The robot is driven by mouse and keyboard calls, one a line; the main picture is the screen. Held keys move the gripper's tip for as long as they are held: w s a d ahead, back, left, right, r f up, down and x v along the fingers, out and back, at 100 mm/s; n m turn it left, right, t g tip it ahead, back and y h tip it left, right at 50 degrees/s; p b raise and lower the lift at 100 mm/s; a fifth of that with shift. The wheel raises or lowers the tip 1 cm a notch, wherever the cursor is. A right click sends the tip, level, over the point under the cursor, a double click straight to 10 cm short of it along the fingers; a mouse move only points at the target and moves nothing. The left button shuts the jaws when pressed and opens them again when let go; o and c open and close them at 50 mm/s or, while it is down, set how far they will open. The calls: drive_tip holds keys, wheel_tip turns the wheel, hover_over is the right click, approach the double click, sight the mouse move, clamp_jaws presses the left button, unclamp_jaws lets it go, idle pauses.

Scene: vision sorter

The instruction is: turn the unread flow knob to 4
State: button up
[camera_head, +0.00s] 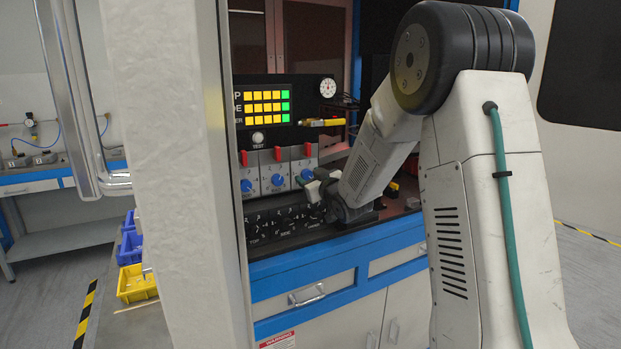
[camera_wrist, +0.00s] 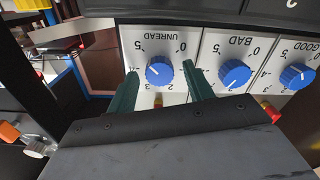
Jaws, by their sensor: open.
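The unread flow knob (camera_wrist: 159,71) is blue, on a white plate with a number scale, upside down in the wrist view. Its pale mark seems to point to the picture's left, near the 4 and 5; the exact reading is too small to tell. My gripper (camera_wrist: 160,75) is open, with one green finger on either side of the knob. I cannot tell whether either finger touches it. In the head view the unread knob (camera_head: 306,174) is the rightmost of three, and my gripper (camera_head: 317,186) is close in front of it.
The bad knob (camera_wrist: 234,74) is close beside my right-hand finger. The good knob (camera_wrist: 297,77) is farther right. Red levers (camera_head: 276,154) stand above the knobs. A black labelled panel (camera_head: 280,222) lies below them. A white pillar (camera_head: 180,150) stands left of the cabinet.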

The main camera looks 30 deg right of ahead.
drive_tip(key=c, duration=1)
drive_tip(key=shift+n, duration=0.4)
drive_tip(key=n, duration=0.4)
drive_tip(key=shift+n, duration=0.4)
drive_tip(key=n, duration=0.4)
drive_tip(key=shift+f+n, duration=0.1)
drive_tip(key=shift+n, duration=0.3)
drive_tip(key=shift+a, duration=0.1)
drive_tip(key=o, duration=1)
